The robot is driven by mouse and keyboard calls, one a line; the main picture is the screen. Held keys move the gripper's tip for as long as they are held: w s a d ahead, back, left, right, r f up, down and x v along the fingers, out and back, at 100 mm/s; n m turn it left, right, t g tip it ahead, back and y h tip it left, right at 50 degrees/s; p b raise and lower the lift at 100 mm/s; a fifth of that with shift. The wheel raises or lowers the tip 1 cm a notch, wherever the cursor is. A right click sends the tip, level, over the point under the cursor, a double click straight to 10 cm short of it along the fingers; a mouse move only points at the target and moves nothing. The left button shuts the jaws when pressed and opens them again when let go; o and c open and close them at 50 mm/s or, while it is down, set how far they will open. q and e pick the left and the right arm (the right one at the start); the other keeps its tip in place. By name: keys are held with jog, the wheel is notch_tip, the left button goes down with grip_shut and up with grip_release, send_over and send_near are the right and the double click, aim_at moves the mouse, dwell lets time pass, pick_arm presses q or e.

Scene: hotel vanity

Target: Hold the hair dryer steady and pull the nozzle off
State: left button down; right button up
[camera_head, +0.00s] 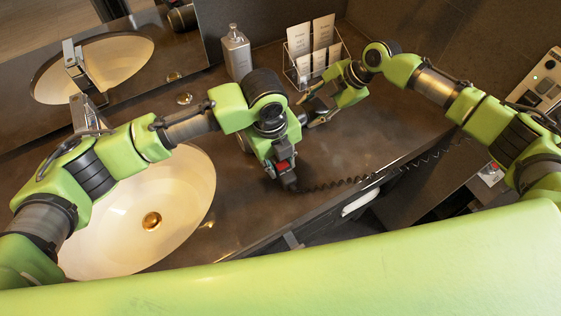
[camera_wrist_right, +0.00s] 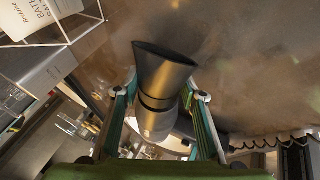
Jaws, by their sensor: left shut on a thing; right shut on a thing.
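The hair dryer is mostly hidden by my grippers in the head view. Its dark handle end (camera_head: 289,182) shows below my left gripper (camera_head: 283,162), which is shut on the dryer. My right gripper (camera_head: 318,112) is shut at the nozzle, just above and right of the left one. In the right wrist view the dark nozzle (camera_wrist_right: 163,68), with a flared flat mouth, lies between the fingers of my right gripper (camera_wrist_right: 163,108). A grey barrel part (camera_wrist_right: 154,125) sits in line with the nozzle, and I see no clear gap between them.
A coiled black cord (camera_head: 335,184) runs right from the handle along the counter's front edge. A wire rack (camera_head: 292,72) with packets and a soap bottle (camera_head: 236,52) stand behind. A white basin (camera_head: 185,205) is at the left. The counter (camera_head: 400,130) is clear at the right.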

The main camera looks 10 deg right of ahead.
aim_at(324, 105)
jog(key=shift+w+d, duration=0.2)
jog(key=shift+d, duration=0.35)
jog(key=shift+w+d, duration=0.3)
jog(key=shift+d, duration=0.55)
jog(key=shift+w+d, duration=0.3)
jog(key=shift+d, duration=0.55)
jog(key=shift+c, duration=0.2)
jog(key=shift+d, duration=0.25)
notch_tip(324, 105, up, 9)
jog(key=w+d, duration=0.1)
jog(key=d, duration=0.1)
jog(key=shift+d+f, duration=0.2)
jog(key=shift+d, duration=0.2)
pick_arm(q)
jog(key=c, duration=1.5)
grip_release()
